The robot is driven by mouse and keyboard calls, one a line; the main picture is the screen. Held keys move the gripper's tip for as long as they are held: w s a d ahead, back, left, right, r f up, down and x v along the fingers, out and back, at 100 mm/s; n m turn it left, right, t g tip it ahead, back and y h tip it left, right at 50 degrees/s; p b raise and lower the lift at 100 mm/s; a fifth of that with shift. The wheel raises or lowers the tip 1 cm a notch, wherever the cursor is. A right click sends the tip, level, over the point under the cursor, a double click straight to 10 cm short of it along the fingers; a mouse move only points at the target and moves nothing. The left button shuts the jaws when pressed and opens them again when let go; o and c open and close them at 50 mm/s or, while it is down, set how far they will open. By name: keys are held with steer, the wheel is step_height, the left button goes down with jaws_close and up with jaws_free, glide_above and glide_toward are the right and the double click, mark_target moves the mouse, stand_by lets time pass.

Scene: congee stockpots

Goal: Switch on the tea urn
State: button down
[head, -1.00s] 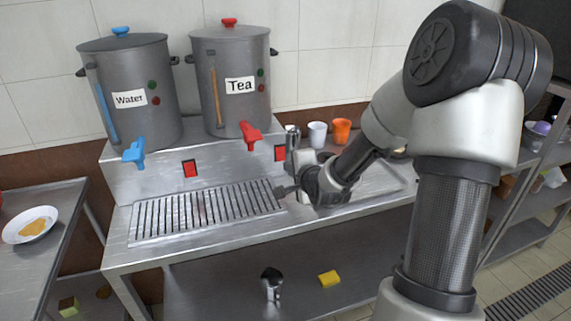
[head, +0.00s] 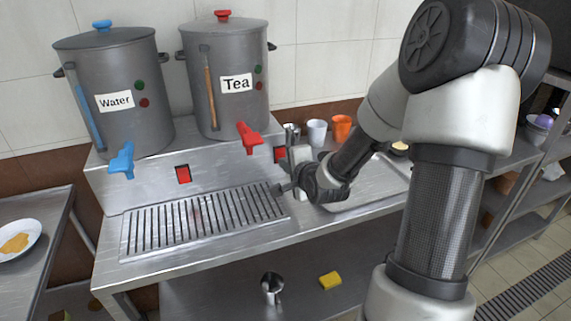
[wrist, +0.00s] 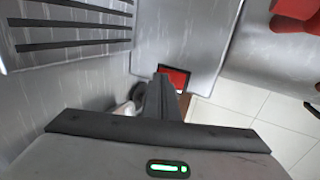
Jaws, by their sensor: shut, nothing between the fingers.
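The grey tea urn (head: 225,112), labelled "Tea", stands on the raised steel ledge, with a red tap (head: 249,137) and red lid knob. A red switch (head: 280,154) sits on the ledge's front face, below and right of that tap. It also shows in the wrist view (wrist: 177,76), in a dark frame, partly covered by my fingers.
The grey water urn (head: 115,90) with a blue tap (head: 122,160) stands left, with another red switch (head: 183,174) below. A white cup (head: 317,132) and an orange cup (head: 341,127) stand right of the tea urn. The slotted drain grille (head: 200,222) lies in front, clear.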

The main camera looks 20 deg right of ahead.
steer(key=shift+w+r, duration=0.1)
steer(key=shift+w, duration=0.05)
steer(key=shift+r+p, duration=0.8)
steer(key=shift+p, duration=0.05)
